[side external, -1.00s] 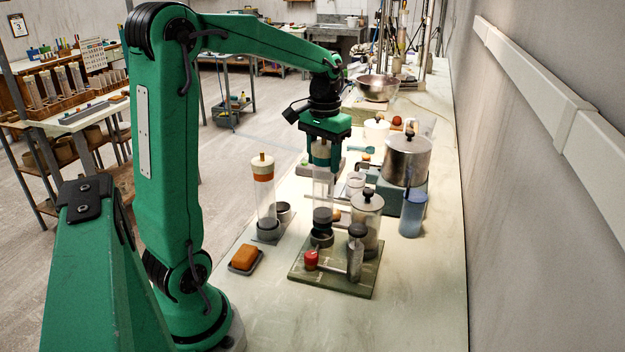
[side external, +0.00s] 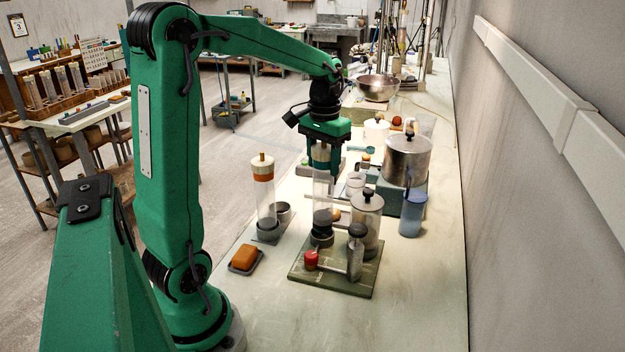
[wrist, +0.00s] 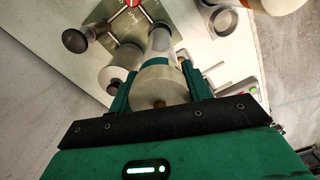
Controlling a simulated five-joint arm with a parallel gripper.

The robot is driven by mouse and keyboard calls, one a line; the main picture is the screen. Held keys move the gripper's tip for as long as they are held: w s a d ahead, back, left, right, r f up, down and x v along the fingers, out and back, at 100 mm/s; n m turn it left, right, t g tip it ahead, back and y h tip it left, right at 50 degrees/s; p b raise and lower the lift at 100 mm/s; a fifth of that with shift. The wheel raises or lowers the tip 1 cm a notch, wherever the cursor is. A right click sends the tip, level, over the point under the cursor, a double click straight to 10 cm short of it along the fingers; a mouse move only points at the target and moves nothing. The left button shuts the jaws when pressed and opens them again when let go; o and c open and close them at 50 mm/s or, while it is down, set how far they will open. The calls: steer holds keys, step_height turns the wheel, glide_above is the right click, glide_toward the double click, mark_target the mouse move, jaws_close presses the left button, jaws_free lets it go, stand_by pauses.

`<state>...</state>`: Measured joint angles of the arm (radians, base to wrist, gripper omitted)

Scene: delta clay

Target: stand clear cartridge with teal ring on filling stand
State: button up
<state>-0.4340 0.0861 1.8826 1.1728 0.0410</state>
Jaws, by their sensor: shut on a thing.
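The clear cartridge with the teal ring (wrist: 157,62) is between my gripper's (wrist: 155,97) fingers, which are shut on it near its pale cap. In the side view the clear cartridge (side external: 322,188) hangs upright below my gripper (side external: 323,165). The filling stand (side external: 340,281) is an olive plate with a dark round holder (side external: 321,241), a red knob (side external: 311,260) and a black-topped metal cylinder (side external: 356,258). The cartridge's lower end is in line with the holder. I cannot tell whether it touches or sits inside it.
A clear cartridge with an orange ring (side external: 264,190) stands to the left, beside a small cup (side external: 283,212). A steel pot (side external: 407,160) and blue cup (side external: 412,215) stand farther right.

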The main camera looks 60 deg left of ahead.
mark_target(323, 174)
steer(key=shift+f, duration=2.05)
steer(key=o, duration=1.4)
steer(key=shift+r, duration=0.1)
